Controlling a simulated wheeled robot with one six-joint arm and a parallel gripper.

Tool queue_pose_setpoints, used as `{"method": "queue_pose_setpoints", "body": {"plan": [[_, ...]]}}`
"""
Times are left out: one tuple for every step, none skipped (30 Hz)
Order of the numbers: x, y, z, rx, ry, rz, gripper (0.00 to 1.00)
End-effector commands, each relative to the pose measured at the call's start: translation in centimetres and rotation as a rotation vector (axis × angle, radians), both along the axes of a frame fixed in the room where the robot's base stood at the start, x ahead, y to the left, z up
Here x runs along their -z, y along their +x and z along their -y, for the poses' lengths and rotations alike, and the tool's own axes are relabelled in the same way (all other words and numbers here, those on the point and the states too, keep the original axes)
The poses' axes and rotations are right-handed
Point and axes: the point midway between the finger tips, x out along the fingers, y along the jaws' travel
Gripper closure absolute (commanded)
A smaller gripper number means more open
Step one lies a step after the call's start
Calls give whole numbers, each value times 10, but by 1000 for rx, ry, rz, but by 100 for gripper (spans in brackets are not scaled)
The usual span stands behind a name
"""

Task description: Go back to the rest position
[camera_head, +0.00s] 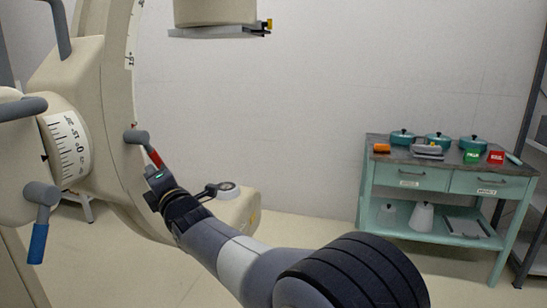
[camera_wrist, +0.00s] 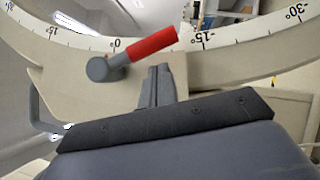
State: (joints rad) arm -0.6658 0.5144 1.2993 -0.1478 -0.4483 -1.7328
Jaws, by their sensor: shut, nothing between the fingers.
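My arm reaches from the lower right of the head view toward the big cream curved machine (camera_head: 110,100). My gripper (camera_head: 155,176) is at its end, close to a red lever handle (camera_head: 154,158) with a grey hub on the machine. In the wrist view my gripper (camera_wrist: 157,84) has its fingers together with nothing between them. The red handle (camera_wrist: 150,46) lies just beyond the fingertips, tilted up to the right, and looks apart from them. The scaled arc (camera_wrist: 240,38) of the machine runs behind it.
A blue-tipped lever (camera_head: 38,240) and grey grips stick out of the machine at left. A teal cart (camera_head: 368,190) with pots, boxes and a white jug stands at the right. A dark shelf rack (camera_head: 530,200) is at the far right. Open floor lies before the cart.

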Motion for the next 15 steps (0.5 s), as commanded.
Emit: {"method": "queue_pose_setpoints", "body": {"plan": [[-5, -1, -1, -1, 5, -22, 100], [-5, -2, -1, -1, 8, -33, 100], [-6, -3, -1, -1, 13, -48, 100], [-6, -3, -1, -1, 16, -60, 100], [-6, -3, -1, -1, 19, -71, 100], [-6, -4, -1, 0, 23, -86, 100], [-6, -5, -1, 0, 26, -98, 100], [-6, -5, -1, 0, 29, -110, 100], [-7, -6, -2, 0, 34, -124, 100], [-7, -6, -2, 0, 37, -135, 100], [-7, -7, -2, 0, 40, -146, 100], [-7, -7, -2, -1, 46, -162, 100], [-7, -8, -2, 0, 48, -173, 100], [-7, -9, -2, -1, 52, -184, 100], [-8, -9, -3, 0, 55, -197, 100]]}}
